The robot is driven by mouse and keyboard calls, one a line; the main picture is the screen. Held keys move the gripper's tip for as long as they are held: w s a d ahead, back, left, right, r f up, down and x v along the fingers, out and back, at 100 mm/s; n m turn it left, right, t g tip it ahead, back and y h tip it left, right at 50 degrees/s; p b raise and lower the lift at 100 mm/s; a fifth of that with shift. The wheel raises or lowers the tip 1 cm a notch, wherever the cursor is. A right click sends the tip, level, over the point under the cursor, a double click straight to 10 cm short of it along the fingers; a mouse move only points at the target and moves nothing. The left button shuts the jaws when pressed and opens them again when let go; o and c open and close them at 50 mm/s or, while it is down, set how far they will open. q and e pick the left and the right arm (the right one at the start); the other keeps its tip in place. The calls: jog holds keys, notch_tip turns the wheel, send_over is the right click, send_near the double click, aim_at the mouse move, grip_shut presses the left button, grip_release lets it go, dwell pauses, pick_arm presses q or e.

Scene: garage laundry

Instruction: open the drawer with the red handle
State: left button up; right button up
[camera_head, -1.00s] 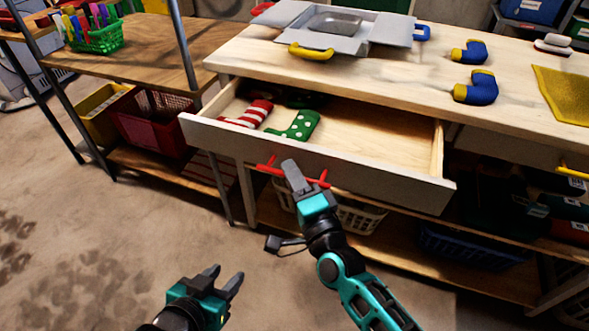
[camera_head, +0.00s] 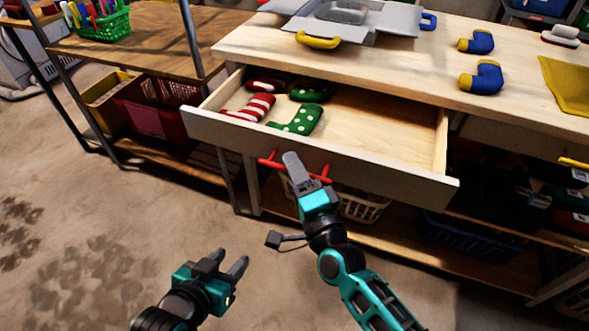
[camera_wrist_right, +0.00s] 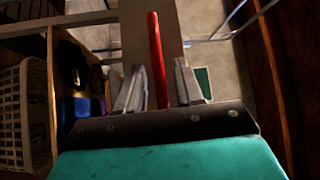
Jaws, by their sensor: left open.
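The drawer (camera_head: 300,147) with the red handle (camera_head: 325,174) is pulled out from under the wooden worktop. Its inside shows a red-and-white striped sock-shaped item (camera_head: 252,107) and a green dotted one (camera_head: 301,120), with other red and green items behind. My right gripper (camera_head: 290,165) is at the red handle. In the right wrist view the red bar (camera_wrist_right: 156,60) runs between its two fingers (camera_wrist_right: 160,88). The contact is partly hidden. My left gripper (camera_head: 228,260) is open and empty, low over the floor at lower left.
Baskets stand on the shelf below. A shelf unit (camera_head: 150,40) is at left. The floor at lower left is clear.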

pick_arm(q)
jog(key=shift+s+f, duration=0.1)
jog(key=shift+s, duration=0.05)
jog(key=shift+r+p, duration=0.5)
pick_arm(e)
jog(key=v, duration=1.3)
pick_arm(q)
jog(key=s+a+r+y+p, duration=0.1)
jog(key=a+r+p, duration=0.2)
jog(key=p, duration=0.6)
notch_tip(320, 180, up, 2)
jog(key=shift+s, duration=0.25)
pick_arm(e)
jog(key=s+d+f+n+g+h, duration=0.1)
jog(key=s+d+n+g+h, duration=0.1)
jog(key=d+n, duration=0.4)
jog(key=s+d+f+n+g+h, duration=0.1)
jog(key=s+d+n+g+h, duration=0.2)
jog(key=d+n, duration=0.4)
jog(key=shift+d+f+g+h, duration=0.3)
jog(key=shift+d+g+h, duration=0.5)
jog(key=shift+d+h, duration=0.25)
